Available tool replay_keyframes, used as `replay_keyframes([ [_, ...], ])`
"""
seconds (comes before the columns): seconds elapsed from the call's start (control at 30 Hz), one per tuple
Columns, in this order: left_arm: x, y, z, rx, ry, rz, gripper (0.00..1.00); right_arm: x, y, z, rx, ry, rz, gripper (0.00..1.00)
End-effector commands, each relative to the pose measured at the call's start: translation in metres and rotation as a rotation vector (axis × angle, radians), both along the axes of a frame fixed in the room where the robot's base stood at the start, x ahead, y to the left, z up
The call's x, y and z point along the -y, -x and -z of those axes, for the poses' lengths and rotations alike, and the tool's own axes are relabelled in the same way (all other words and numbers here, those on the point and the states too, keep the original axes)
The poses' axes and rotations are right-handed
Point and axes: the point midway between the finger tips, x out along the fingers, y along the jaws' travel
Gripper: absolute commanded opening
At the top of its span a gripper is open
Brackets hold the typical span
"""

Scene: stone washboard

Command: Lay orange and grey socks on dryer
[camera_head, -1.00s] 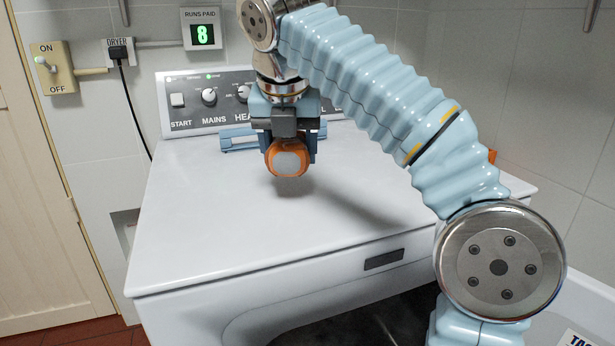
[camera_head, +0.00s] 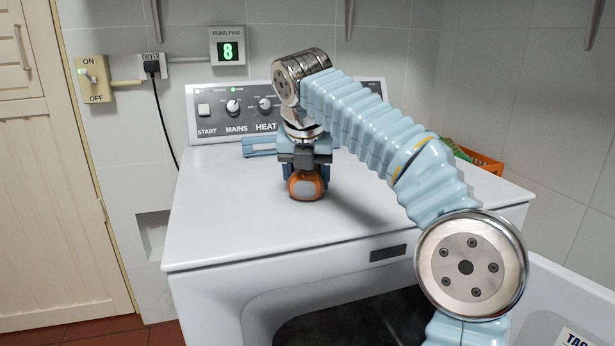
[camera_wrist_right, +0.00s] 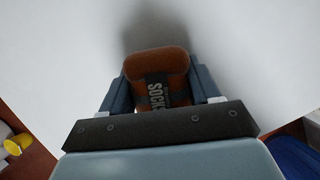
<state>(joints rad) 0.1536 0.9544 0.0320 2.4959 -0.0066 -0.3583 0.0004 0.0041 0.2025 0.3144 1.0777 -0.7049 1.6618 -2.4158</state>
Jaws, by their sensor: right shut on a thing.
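My right gripper (camera_head: 306,172) is shut on a rolled orange and grey sock bundle (camera_head: 305,187). In the head view the bundle is at the top surface of the white dryer (camera_head: 250,220), close to or touching it; I cannot tell which. In the right wrist view the bundle (camera_wrist_right: 158,70) sits between the two fingers, with a dark band reading "SOCKS" across it. The white surface and a soft shadow lie beyond it. My left gripper is not in view.
A light blue flat object (camera_head: 260,148) lies at the back of the dryer top, by the control panel (camera_head: 215,108). An orange basket (camera_head: 480,160) with something green stands behind on the right. The dryer top's front and left are clear.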

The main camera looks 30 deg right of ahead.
Motion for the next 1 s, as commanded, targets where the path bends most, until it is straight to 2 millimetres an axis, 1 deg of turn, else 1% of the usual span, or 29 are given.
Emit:
replay_keyframes([
  [0.03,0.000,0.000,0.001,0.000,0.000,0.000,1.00,0.000,0.000,0.002,-0.001,0.001,0.000,0.31],
  [0.07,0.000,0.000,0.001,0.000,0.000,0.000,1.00,0.000,0.000,0.003,-0.001,0.001,0.000,0.63],
  [0.2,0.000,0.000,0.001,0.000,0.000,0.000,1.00,0.000,0.000,0.002,-0.001,0.000,0.000,0.84],
  [0.23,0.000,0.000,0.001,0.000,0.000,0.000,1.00,0.000,0.000,0.002,-0.001,0.000,0.000,0.87],
  [0.47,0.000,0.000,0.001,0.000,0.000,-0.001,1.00,0.000,0.000,0.002,-0.001,0.001,0.000,0.87],
  [0.57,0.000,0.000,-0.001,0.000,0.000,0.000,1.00,0.000,0.000,-0.004,0.001,-0.001,0.000,0.87],
  [0.67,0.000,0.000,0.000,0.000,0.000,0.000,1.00,-0.004,0.004,-0.016,0.002,0.000,-0.003,0.87],
  [0.8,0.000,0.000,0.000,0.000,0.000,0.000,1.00,-0.011,0.012,-0.041,0.003,-0.001,-0.002,0.87],
  [0.9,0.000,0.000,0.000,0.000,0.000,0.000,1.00,-0.014,0.017,-0.055,0.001,0.000,-0.003,0.87],
  [1.0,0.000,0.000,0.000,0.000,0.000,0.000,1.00,-0.016,0.020,-0.064,0.002,-0.001,-0.002,0.87],
])
